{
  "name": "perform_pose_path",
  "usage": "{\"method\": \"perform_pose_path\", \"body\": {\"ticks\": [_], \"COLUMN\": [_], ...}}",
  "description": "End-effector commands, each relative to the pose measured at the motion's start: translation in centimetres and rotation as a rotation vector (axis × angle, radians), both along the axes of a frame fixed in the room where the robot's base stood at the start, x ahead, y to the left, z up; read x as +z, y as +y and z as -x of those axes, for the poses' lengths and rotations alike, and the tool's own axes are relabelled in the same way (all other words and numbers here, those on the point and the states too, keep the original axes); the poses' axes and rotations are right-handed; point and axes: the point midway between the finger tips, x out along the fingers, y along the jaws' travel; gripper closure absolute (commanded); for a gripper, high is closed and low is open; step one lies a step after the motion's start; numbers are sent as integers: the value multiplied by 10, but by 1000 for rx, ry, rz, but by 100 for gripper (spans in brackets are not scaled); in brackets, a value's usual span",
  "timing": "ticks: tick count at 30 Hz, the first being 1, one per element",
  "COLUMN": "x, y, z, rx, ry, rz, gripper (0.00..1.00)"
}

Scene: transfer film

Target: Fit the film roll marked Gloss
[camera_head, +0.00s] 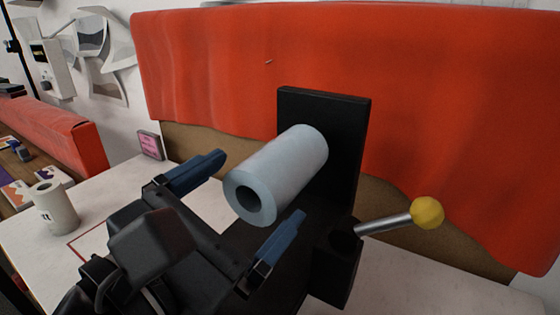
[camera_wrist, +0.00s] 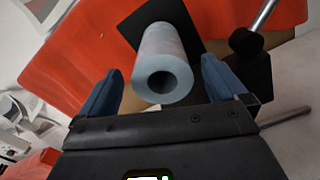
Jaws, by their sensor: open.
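A pale blue-grey film roll (camera_head: 278,172) sits lengthwise against a black upright plate (camera_head: 322,110) of a stand. Its hollow near end faces me; no marking on it can be read. My gripper (camera_head: 235,205) is open, with one blue finger on each side of the roll and apart from it. In the wrist view the roll (camera_wrist: 163,66) lies between the two fingertips of my gripper (camera_wrist: 157,85). A second, whitish roll (camera_head: 55,208) with a dark mark stands upright on the white table at the left. What holds the blue-grey roll inside is hidden.
A metal lever with a yellow knob (camera_head: 428,212) sticks out right of the stand. A pink sign (camera_head: 150,145) stands at the back of the white table (camera_head: 115,195). A red cloth-covered panel (camera_head: 430,100) rises close behind the stand. A red outline marks the table near my arm.

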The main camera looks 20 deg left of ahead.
Motion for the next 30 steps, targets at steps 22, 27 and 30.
{"method": "perform_pose_path", "body": {"ticks": [22,27,30], "x": [0,0,0], "y": [-9,-9,-9], "z": [-56,-56,-56], "rx": [0,0,0], "ry": [1,1,1], "rz": [0,0,0], "gripper": [2,19,28]}}
